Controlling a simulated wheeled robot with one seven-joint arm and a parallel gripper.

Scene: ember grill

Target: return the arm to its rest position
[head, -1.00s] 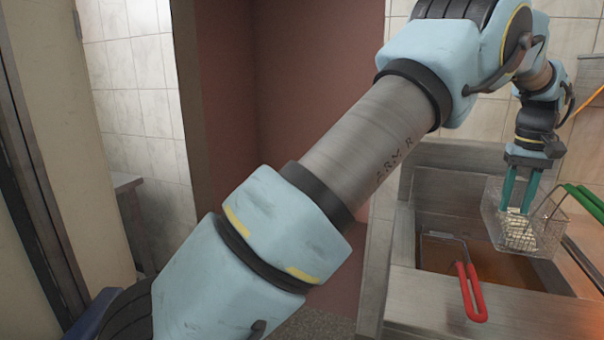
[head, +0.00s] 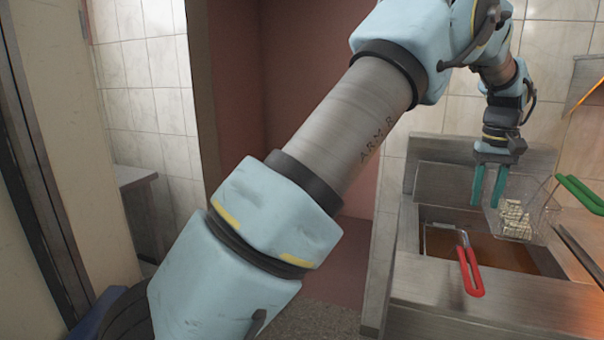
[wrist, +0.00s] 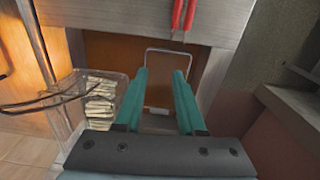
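My gripper (head: 487,203) hangs pointing down over the fryer at the right of the head view. Its two green fingers are apart with nothing between them. In the wrist view my gripper (wrist: 158,85) also shows its fingers spread and empty. My arm crosses the head view from lower left to upper right. A wire basket (head: 543,209) with pale food in it is just right of the fingers, apart from them. The basket also shows in the wrist view (wrist: 58,106) at the left.
The steel fryer (head: 410,260) holds brown oil (head: 500,254). A red-handled basket (head: 470,268) rests at its front edge. A green handle (head: 580,193) juts in from the right. A tiled wall is behind, and a steel table (head: 135,177) stands at the left.

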